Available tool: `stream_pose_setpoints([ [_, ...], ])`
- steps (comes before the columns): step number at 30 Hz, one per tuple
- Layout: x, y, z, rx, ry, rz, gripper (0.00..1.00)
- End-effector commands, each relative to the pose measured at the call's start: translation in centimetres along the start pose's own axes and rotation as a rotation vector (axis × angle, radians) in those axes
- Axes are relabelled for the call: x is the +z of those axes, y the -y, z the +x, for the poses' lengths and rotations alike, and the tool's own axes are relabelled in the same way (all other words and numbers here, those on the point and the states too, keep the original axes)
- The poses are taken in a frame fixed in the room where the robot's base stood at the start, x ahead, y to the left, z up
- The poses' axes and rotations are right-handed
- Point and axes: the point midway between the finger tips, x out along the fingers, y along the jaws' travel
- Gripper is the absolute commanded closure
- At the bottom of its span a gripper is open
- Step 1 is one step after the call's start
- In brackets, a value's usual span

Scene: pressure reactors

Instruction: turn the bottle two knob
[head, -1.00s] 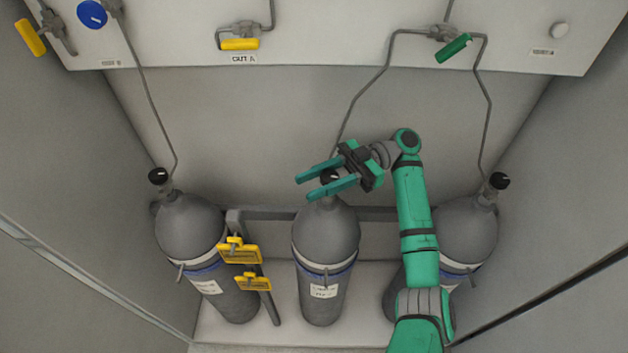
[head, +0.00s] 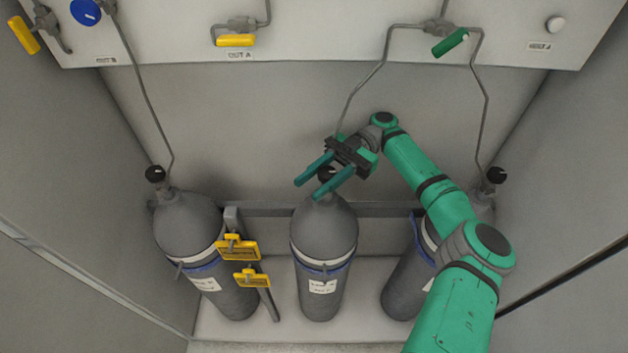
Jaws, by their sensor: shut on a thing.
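The middle grey bottle (head: 324,235) stands upright with a black knob (head: 327,173) on its top. It is the middle of three bottles; its label is too blurred to read. My gripper (head: 309,190) is at this knob, reaching in from the upper right, with its two green fingers pointing to the lower left. The fingers lie on either side of the knob and are shut on it. They hide part of the knob and the bottle's neck.
The left bottle (head: 188,235) has a black knob (head: 155,174). The right bottle (head: 405,285) is partly hidden by my arm; its knob (head: 496,175) shows. Yellow tags (head: 238,249) hang by a rail. A panel with valves (head: 450,42) is above, and cabinet walls close both sides.

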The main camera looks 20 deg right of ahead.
Motion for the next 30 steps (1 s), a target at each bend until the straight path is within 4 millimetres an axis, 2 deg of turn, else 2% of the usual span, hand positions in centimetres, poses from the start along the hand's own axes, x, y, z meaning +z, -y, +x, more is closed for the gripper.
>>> stream_pose_setpoints([
  [13,0.0,-0.1,0.2,-0.007,-0.001,-0.001,0.88],
  [14,0.0,-0.1,0.2,-0.008,-0.001,-0.001,0.64],
  [16,0.0,-0.1,0.2,-0.008,-0.001,-0.001,0.47],
  [26,-0.2,-0.2,0.1,-0.004,0.000,-0.002,0.47],
  [30,-1.3,-0.2,0.2,-0.005,0.000,-0.003,0.47],
])
